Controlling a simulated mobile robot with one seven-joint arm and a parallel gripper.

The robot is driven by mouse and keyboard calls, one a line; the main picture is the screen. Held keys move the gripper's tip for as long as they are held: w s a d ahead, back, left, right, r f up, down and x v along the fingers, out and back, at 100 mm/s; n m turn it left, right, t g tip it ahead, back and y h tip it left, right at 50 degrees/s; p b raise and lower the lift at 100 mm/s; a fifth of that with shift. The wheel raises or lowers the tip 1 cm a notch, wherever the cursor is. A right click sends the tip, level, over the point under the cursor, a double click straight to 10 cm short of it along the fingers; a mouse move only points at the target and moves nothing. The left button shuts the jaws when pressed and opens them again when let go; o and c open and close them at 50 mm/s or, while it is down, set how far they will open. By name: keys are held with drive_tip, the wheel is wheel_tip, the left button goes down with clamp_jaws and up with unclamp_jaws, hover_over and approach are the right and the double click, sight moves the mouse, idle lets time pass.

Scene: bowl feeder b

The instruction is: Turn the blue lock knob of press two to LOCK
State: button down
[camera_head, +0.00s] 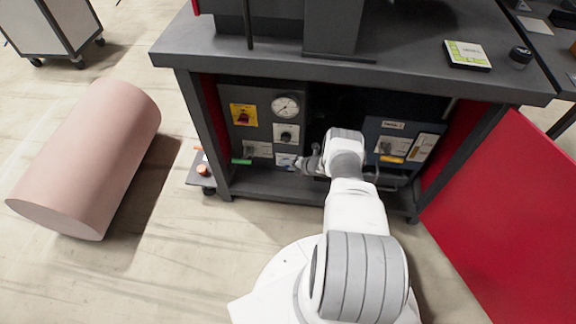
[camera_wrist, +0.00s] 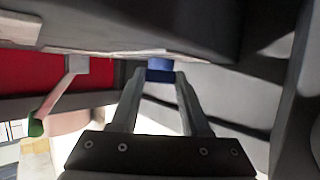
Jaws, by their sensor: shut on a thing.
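The blue lock knob (camera_wrist: 160,72) shows in the wrist view as a small blue block between the tips of my two fingers. My gripper (camera_wrist: 160,80) is shut on it, with a finger on either side. In the head view my gripper (camera_head: 297,163) reaches into the open bay under the bench, at the bottom of the left grey panel (camera_head: 242,135). The knob is small there and mostly hidden by my gripper. I cannot read the LOCK marking or the angle of the knob.
A green-tipped lever (camera_head: 241,161) sticks out left of my gripper; it also shows in the wrist view (camera_wrist: 37,127). A gauge (camera_head: 286,106) and black knob (camera_head: 286,138) sit above. A blue-grey panel (camera_head: 397,126) is right. A red door (camera_head: 505,215) stands open.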

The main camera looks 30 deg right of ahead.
drive_tip(key=shift+d+f+y, duration=0.1)
drive_tip(key=shift+y, duration=0.2)
drive_tip(key=shift+t, duration=0.5)
drive_tip(key=shift+c, duration=1.9)
unclamp_jaws()
drive_tip(key=p+v, duration=0.8)
drive_tip(key=v, duration=0.9)
drive_tip(key=shift+d, duration=0.35)
drive_tip(key=shift+s, duration=0.15)
